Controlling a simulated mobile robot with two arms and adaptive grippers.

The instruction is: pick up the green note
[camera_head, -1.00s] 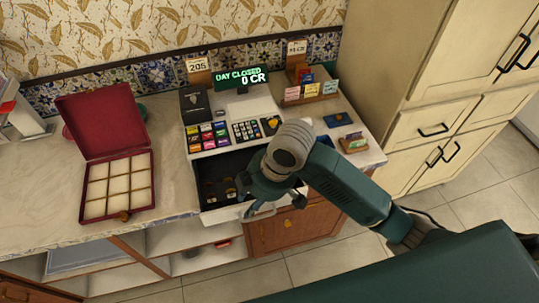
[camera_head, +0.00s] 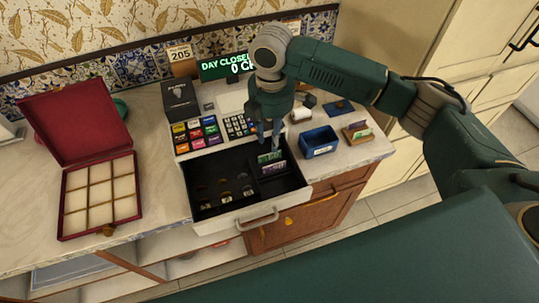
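A green note (camera_head: 269,157) stands in the rear right compartment of the open black cash drawer (camera_head: 215,209). A purple note (camera_head: 273,169) is just in front of it. My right gripper (camera_head: 269,137) points down from above, its fingertips just over or behind the green note. The fingers look close together, and I cannot tell whether they touch the note. My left gripper is not in view.
Coins lie in the drawer's left compartments. A blue box (camera_head: 319,143) and a wooden card holder (camera_head: 358,133) stand right of the drawer. A register keypad (camera_head: 198,134) is behind it. An open red box (camera_head: 100,195) lies left on the counter.

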